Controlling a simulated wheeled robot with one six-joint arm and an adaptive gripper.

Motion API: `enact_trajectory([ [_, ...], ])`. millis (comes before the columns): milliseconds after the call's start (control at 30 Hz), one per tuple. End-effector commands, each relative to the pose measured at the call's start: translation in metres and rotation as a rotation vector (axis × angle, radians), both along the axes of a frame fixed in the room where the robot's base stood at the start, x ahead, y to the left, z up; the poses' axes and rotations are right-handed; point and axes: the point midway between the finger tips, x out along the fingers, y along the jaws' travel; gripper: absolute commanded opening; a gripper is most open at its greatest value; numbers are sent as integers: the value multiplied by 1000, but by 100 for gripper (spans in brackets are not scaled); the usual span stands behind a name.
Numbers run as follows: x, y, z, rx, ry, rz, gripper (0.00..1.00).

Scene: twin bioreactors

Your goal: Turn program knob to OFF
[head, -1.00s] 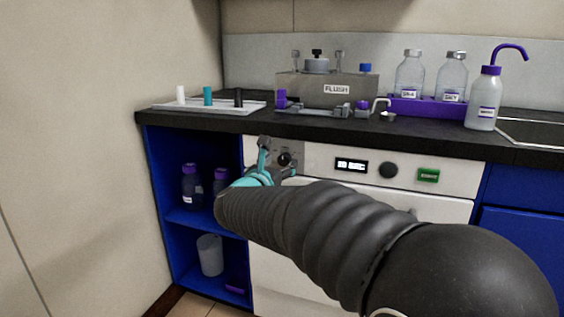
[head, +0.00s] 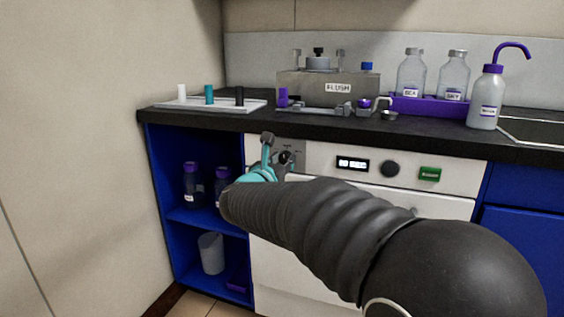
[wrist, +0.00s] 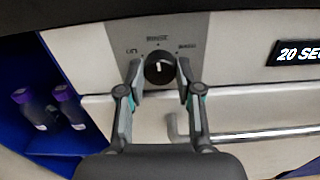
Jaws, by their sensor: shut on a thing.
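The program knob (wrist: 159,68) is a round black dial with a white mark on a grey plate. In the wrist view the mark stands close to upright, near the top label. Small labels stand to its left, above and right, too blurred to read surely. My gripper (wrist: 160,72) is shut on the knob, one finger on each side. In the head view my gripper (head: 277,154) is at the left end of the white front panel, partly covering the knob (head: 286,158).
A lit display (head: 352,164), a dark round dial (head: 389,168) and a green button (head: 430,174) sit right of the knob. A bar handle (wrist: 240,135) runs below it. A blue open shelf (head: 190,217) with purple-capped bottles is at left. The black counter (head: 420,133) overhangs above.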

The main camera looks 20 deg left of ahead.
Motion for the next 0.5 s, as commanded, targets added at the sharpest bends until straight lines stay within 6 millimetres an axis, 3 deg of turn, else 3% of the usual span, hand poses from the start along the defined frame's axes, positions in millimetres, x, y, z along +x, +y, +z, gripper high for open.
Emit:
enact_trajectory([
  [500, 0, 1, 1, -343, -2, 1, 0],
])
